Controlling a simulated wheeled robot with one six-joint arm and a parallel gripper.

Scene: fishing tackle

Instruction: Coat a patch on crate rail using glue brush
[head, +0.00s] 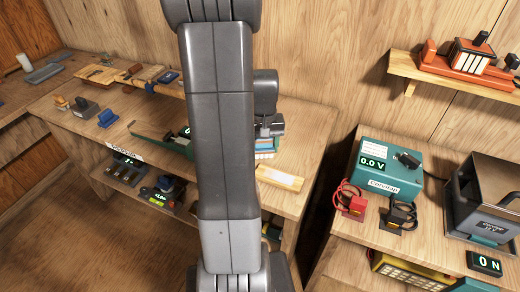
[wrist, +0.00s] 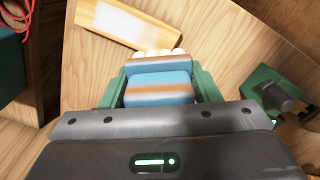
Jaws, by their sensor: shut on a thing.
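My gripper (wrist: 158,88) is shut on the glue brush (wrist: 160,93), a blue block with orange-brown bands and pale bristle tips at its far end. Green jaw pieces flank it on both sides. In the head view my gripper (head: 268,128) is partly hidden behind my arm, and the blue and white of the brush (head: 264,146) shows below it. The crate rail (head: 280,178) is a light wooden piece with a paler patch, lying on the bench just right of and nearer than the brush. In the wrist view the rail (wrist: 130,24) lies beyond the bristles, apart from them in the picture.
A green tool (head: 160,138) with a display lies left of my arm on the bench. Red and black clips (head: 352,203) and a teal meter box (head: 384,172) reading 0.0 V stand on the right bench. Bare wood surrounds the rail.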

